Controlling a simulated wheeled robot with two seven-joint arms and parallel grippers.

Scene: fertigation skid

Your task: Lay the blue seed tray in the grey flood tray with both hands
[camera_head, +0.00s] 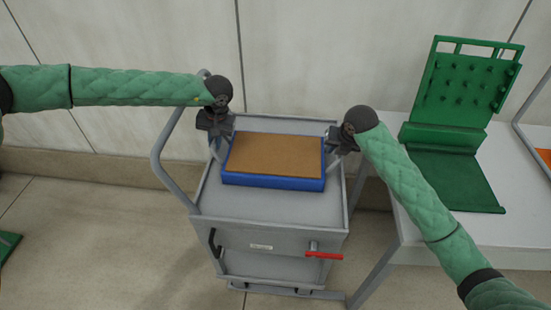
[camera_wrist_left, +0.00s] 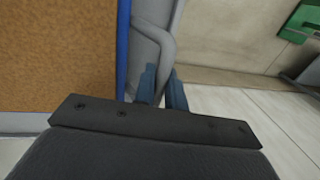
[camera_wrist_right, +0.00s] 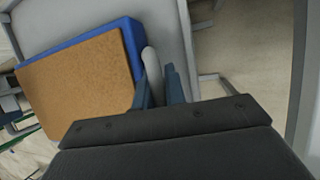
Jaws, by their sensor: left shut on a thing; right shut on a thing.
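The blue seed tray (camera_head: 272,182), filled level with a brown material (camera_head: 275,155), is over the grey rimmed top (camera_head: 270,208) of a trolley; I cannot tell whether it rests there or hangs just above. It looks about level. My left gripper (camera_head: 216,150) is shut on a grey bar at the tray's left side; the fingers also show in the left wrist view (camera_wrist_left: 161,90). My right gripper (camera_head: 334,158) is shut on a grey handle (camera_wrist_right: 151,72) at its right side. I cannot make out a grey flood tray separate from the trolley top.
The trolley has a curved push handle (camera_head: 160,155) at left and a red lever (camera_head: 323,255) in front. A white table (camera_head: 480,220) stands at right, bearing a green stand (camera_head: 455,130). A pale wall is close behind. The trolley top is bare in front of the tray.

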